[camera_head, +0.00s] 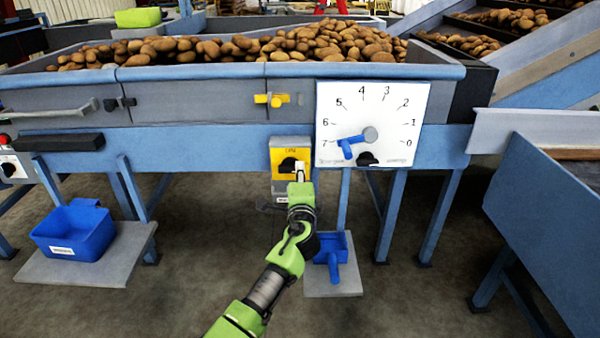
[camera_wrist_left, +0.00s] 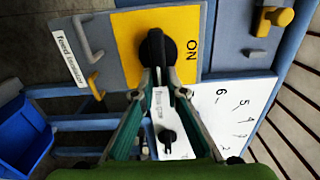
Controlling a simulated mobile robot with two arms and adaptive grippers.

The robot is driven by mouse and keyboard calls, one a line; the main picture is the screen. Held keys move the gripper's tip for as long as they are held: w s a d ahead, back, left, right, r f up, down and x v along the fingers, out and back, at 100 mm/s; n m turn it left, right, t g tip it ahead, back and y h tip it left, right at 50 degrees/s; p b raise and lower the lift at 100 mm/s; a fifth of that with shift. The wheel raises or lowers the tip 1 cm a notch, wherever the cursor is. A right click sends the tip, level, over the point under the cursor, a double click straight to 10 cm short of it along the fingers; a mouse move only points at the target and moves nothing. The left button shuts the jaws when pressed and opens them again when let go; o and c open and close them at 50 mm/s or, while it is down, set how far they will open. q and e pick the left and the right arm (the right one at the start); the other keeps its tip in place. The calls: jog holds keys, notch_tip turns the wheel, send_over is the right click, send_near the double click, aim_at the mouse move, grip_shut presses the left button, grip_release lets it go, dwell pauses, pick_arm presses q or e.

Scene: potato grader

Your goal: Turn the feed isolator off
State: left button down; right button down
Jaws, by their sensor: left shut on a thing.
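The feed isolator is a grey box with a yellow plate (camera_head: 277,157) on the blue frame of the grader. A black rotary knob (camera_head: 287,165) sits on the plate, with the word ON above it. In the wrist view the yellow plate (camera_wrist_left: 188,18) shows closer, with the black knob (camera_wrist_left: 156,45) and ON to its right. A "feed isolator" label (camera_wrist_left: 68,58) is on the grey part. My left gripper (camera_head: 299,172) is in front of the plate; in the wrist view its fingers (camera_wrist_left: 158,82) are shut on the knob's handle. My right gripper is out of view.
A white dial board (camera_head: 385,105) with a blue pointer lever (camera_head: 352,145) is close on the right. A yellow valve handle (camera_head: 272,100) is above. Potatoes (camera_head: 250,45) fill the hopper.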

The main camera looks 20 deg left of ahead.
pick_arm(q)
jog(key=c, duration=2)
grip_release()
jog(key=shift+c, duration=0.2)
jog(key=v, duration=1.2)
